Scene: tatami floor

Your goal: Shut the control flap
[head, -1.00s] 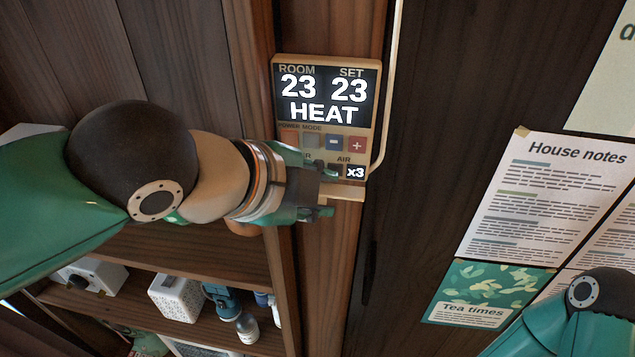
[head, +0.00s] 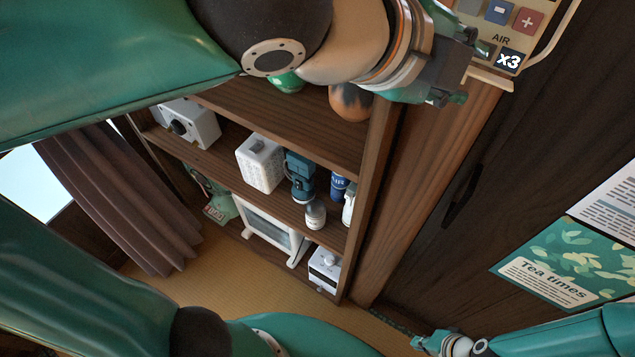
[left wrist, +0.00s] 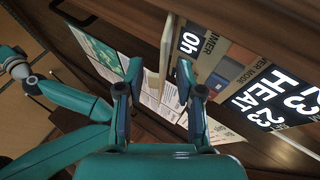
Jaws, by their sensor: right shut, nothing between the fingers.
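The control panel (head: 535,42) is at the top right in the head view, cut off by the frame edge. Its beige flap (head: 492,79) sticks out from the panel's lower edge, open. My left gripper (head: 458,72) is just left of the flap and the panel's lower part. In the left wrist view my left gripper (left wrist: 158,95) is open, its fingers apart. The flap (left wrist: 165,58) shows there nearly edge-on, beyond and between the fingertips; I cannot tell whether they touch. The panel's HEAT display (left wrist: 265,98) is to the right. My right gripper (head: 422,343) is shut and empty, low in the head view.
A wooden shelf unit (head: 290,118) with several household items stands left of the panel's wooden post. A dark door (head: 500,180) and a Tea times poster (head: 560,262) are to the right. A curtain (head: 125,200) hangs at the left, over tatami floor (head: 235,275).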

